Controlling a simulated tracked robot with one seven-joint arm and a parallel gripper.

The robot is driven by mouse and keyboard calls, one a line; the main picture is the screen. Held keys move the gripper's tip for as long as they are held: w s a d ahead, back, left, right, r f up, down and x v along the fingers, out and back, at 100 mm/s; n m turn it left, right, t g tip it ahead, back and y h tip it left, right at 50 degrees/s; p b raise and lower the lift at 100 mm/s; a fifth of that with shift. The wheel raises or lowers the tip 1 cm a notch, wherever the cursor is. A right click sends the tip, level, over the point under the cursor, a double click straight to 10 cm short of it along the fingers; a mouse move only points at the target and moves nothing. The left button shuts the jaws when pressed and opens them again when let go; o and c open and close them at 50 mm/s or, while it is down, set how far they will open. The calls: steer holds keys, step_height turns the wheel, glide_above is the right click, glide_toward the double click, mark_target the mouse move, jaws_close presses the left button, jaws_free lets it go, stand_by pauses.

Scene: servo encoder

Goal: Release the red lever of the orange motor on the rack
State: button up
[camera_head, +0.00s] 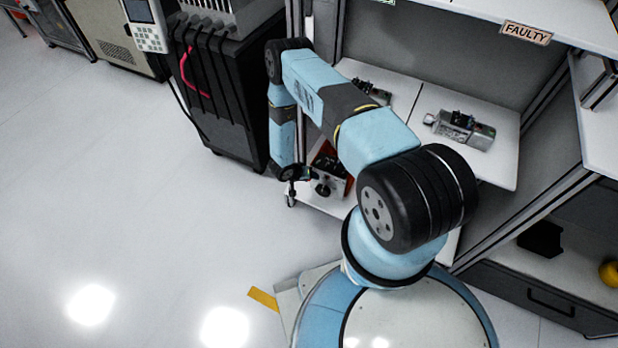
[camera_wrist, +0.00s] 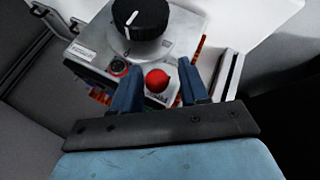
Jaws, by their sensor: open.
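The motor unit (camera_wrist: 185,45) fills the upper middle of the wrist view. It has a pale top plate, a large black dial with a white mark (camera_wrist: 142,18) and orange parts showing at its edges. The lever's round red knob (camera_wrist: 157,80) stands on the near side of the plate. My gripper (camera_wrist: 164,86) is open, with its blue fingers on either side of the red knob. Contact with the knob cannot be told. In the head view the unit (camera_head: 332,186) sits on a low rack shelf, partly hidden by my arm, with my gripper (camera_head: 306,176) at its left.
A red-ringed button (camera_wrist: 118,67) is beside the left finger. Other motor units, one grey (camera_head: 462,130), lie on the higher shelf (camera_head: 505,165) under a FAULTY sign (camera_head: 526,33). A black cabinet (camera_head: 225,95) stands left of the rack. The floor (camera_head: 120,210) at left is clear.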

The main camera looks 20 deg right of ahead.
steer(key=v, duration=1.3)
steer(key=shift+a+r, duration=0.25)
steer(key=shift+w, duration=0.1)
